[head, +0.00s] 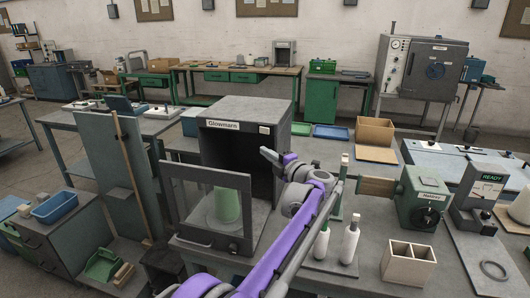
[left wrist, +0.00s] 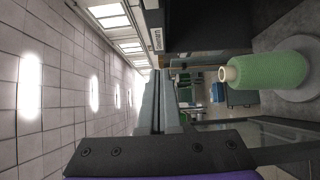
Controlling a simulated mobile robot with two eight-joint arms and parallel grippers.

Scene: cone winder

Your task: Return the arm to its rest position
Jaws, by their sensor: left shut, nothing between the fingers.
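My left arm reaches up from the bottom of the head view, purple and grey. Its gripper (head: 268,154) is in front of the dark opening of the grey Glowmarn cabinet (head: 270,113). In the left wrist view the two grey fingers (left wrist: 157,85) lie together, with nothing between them. The cabinet's glazed door (head: 205,241) stands swung out at the front left. A green yarn cone (head: 226,200) shows through its glass. In the left wrist view the cone (left wrist: 270,72) is to the right of the fingers and apart from them, on a round grey disc (left wrist: 297,88). My right gripper is not in view.
White bottles (head: 349,243) stand on the bench right of my arm. Further right are a wooden divided box (head: 407,263), a green machine (head: 425,196) and a READY display unit (head: 486,188). A grey panel with a wooden pole (head: 128,170) stands left of the cabinet.

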